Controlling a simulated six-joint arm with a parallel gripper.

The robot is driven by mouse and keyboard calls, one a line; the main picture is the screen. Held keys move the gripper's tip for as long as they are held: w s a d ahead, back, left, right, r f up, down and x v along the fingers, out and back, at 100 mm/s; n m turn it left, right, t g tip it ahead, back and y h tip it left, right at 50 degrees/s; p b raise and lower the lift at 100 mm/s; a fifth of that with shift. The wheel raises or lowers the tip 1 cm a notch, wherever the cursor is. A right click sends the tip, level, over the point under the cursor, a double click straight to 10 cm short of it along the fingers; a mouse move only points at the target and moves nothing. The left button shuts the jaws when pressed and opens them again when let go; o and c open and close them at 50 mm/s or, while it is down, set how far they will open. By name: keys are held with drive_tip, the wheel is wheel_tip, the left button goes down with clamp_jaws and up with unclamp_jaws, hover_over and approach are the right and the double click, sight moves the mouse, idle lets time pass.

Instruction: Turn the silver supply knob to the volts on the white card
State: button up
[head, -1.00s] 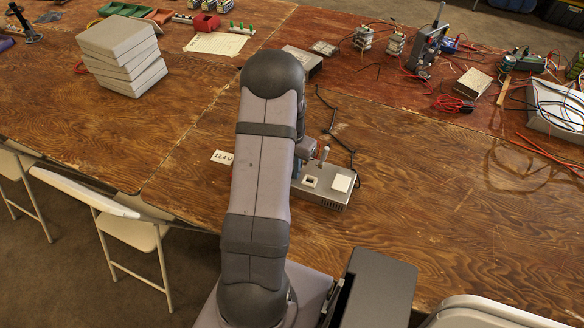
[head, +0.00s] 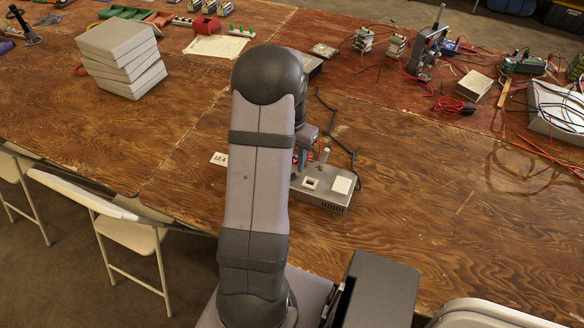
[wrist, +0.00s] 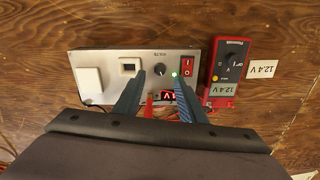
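The supply, a pale metal box (wrist: 105,68), lies below my gripper in the wrist view; part of it shows in the head view (head: 325,203). Its dark-looking round knob (wrist: 160,69) sits beside the word VOLTS. My gripper (wrist: 159,79) is open, one blue-grey finger on each side of the knob in the picture; I cannot tell whether they touch it. A red display (wrist: 167,94) is partly hidden and its digits are unreadable. A green light glows by the red switch (wrist: 187,68). The white card (wrist: 263,66) reads 12.4 V and also shows in the head view (head: 218,158).
A red meter (wrist: 228,60) lies right of the supply, its screen apparently reading 12.4 V. Loose leads lie near the panel. A black cable (head: 335,130) runs behind the supply. Grey boxes (head: 118,62) are stacked far left. Bare wood is free to the right.

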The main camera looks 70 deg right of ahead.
drive_tip(key=shift+r, duration=1.2)
drive_tip(key=shift+d+f+n, duration=0.15)
drive_tip(key=shift+n, duration=0.75)
drive_tip(key=s+a+f+n+y, duration=0.2)
drive_tip(key=a+f+n, duration=0.15)
drive_tip(key=a, duration=0.95)
drive_tip(key=w+a+r+n, duration=0.2)
drive_tip(key=w+a+n, duration=0.2)
drive_tip(key=a, duration=0.6)
drive_tip(key=w+a+r+n+h, duration=0.1)
drive_tip(key=w+a+r+n, duration=0.2)
drive_tip(key=a, duration=0.6)
drive_tip(key=w+a+r+n+h, duration=0.1)
drive_tip(key=w+a+n, duration=0.4)
drive_tip(key=a, duration=0.5)
drive_tip(key=shift+w+a+r+n, duration=0.3)
drive_tip(key=shift+r+n, duration=0.45)
drive_tip(key=shift+n, duration=0.4)
